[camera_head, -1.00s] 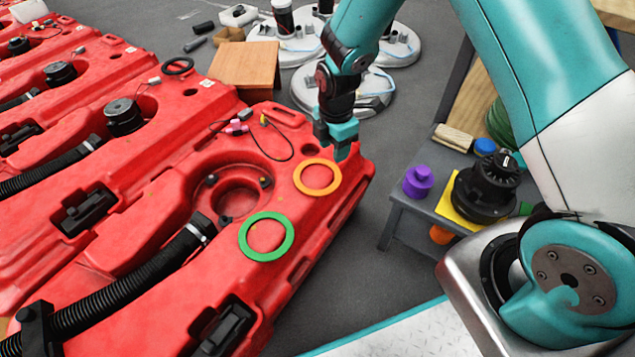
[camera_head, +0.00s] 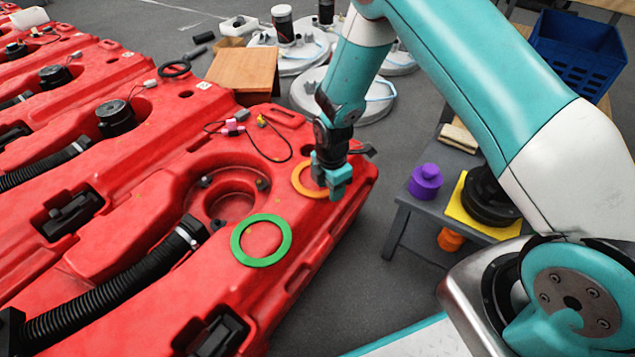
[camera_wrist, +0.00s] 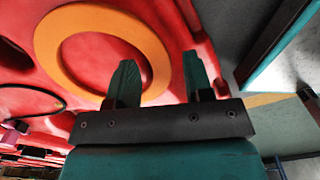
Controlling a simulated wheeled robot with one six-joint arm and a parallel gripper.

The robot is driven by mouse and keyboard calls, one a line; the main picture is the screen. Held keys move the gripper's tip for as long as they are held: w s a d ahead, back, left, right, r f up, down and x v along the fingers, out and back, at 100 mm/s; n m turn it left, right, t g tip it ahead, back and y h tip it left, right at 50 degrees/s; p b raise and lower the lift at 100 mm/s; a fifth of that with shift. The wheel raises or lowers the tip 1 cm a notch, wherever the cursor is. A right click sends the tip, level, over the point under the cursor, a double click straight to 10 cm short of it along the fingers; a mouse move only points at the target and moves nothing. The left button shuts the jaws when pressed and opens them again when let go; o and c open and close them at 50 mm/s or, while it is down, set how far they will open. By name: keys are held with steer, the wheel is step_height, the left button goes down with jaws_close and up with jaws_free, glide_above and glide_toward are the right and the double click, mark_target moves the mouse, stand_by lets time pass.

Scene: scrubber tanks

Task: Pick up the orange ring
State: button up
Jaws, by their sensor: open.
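The orange ring (camera_head: 300,179) lies flat on the red tank (camera_head: 330,215), near its right edge. In the head view my gripper (camera_head: 335,185) hides the ring's right part. In the wrist view the orange ring (camera_wrist: 50,52) shows almost whole, at the upper left. My gripper (camera_wrist: 160,82) is open and empty there. Its left finger overlaps the ring's lower inner edge in the picture, and its right finger is outside the ring to the right. I cannot tell whether the fingers touch the ring.
A green ring (camera_head: 262,258) lies on the tank nearer to me. A round recess (camera_head: 230,195) and a thin black cable are to the left. A grey stool (camera_head: 415,210) with a purple knob (camera_head: 425,181) stands to the right, across a floor gap.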

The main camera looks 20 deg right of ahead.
steer(key=shift+f, duration=0.1)
stand_by(0.4)
jaws_close()
